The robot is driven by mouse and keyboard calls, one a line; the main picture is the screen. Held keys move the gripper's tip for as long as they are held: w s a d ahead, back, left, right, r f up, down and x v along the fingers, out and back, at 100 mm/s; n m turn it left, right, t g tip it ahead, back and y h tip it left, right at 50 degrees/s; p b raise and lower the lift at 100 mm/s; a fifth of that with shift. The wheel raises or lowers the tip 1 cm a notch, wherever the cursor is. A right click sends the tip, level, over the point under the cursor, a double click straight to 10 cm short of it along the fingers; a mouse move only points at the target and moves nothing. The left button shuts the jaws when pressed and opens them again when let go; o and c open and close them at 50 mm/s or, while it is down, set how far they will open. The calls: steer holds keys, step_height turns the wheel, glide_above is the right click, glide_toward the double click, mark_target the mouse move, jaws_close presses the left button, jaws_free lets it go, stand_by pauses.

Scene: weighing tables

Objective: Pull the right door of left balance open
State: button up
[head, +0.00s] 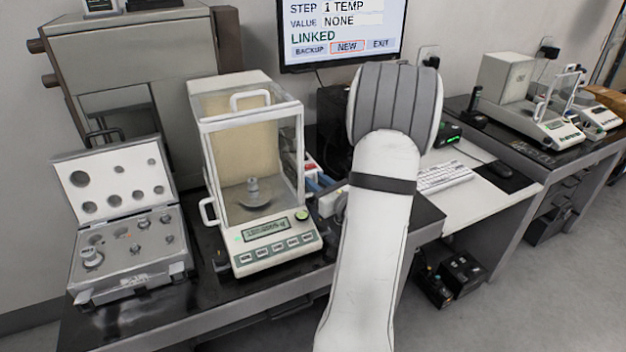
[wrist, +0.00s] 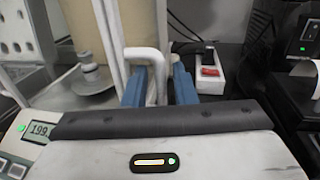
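The left balance (head: 263,255) stands on the dark table in the head view, with a glass draft chamber above its keypad and a small metal weight (head: 253,186) on its pan. Its right door looks closed; its glass is partly hidden by my arm. In the wrist view the white door handle (wrist: 161,68) shows as an arch. My gripper (wrist: 160,86) has its two blue fingers apart, one on each side of the handle's right leg, with small gaps visible. In the head view my arm hides most of the gripper and the handle.
An open weight case (head: 120,235) lies left of the balance. A monitor (head: 342,30) hangs behind, and a keyboard (head: 445,176) is on the lower desk at right. A power strip with a red switch (wrist: 209,78) lies beyond my fingers.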

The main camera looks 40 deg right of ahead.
steer(key=shift+w, duration=0.55)
steer(key=shift+c, duration=0.2)
jaws_close()
